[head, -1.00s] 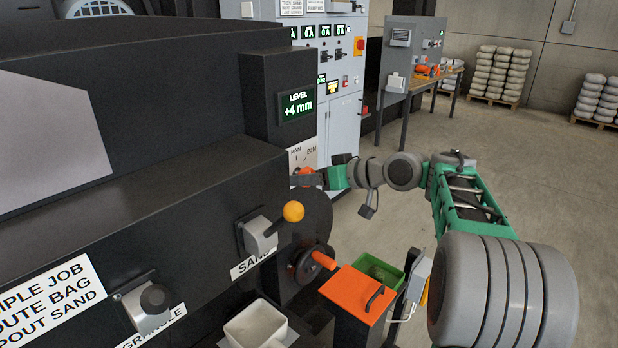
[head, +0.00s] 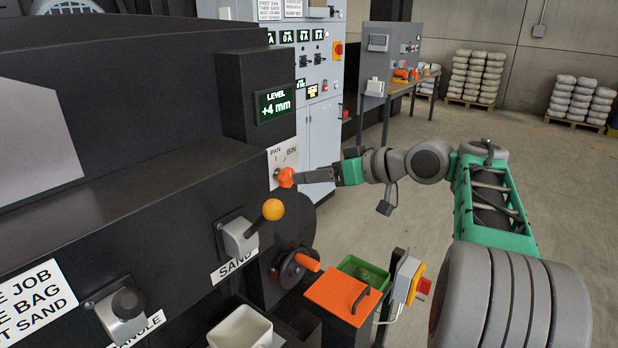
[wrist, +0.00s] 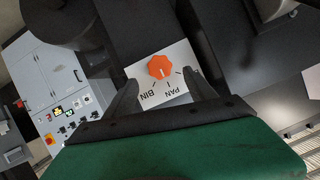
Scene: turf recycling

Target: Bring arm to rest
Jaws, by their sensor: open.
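My gripper (head: 304,176) is at the PAN/BIN plate on the dark machine, with my green and grey arm reaching in from the right. In the wrist view its two grey fingers (wrist: 166,92) are spread apart with nothing between them. The orange knob (head: 286,177) sits on the white PAN/BIN plate (head: 277,158). In the wrist view the knob (wrist: 160,67) lies ahead of the fingertips, apart from them, with its white mark towards the lettering. In the head view the fingertips overlap the knob's right edge.
Below are an orange handwheel grip (head: 307,262), a yellow-ball lever (head: 273,209), an orange-lidded stand (head: 340,293), a green tray (head: 365,270) and a red button box (head: 422,287). A grey cabinet (head: 321,130) stands behind. The floor to the right (head: 560,200) is clear.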

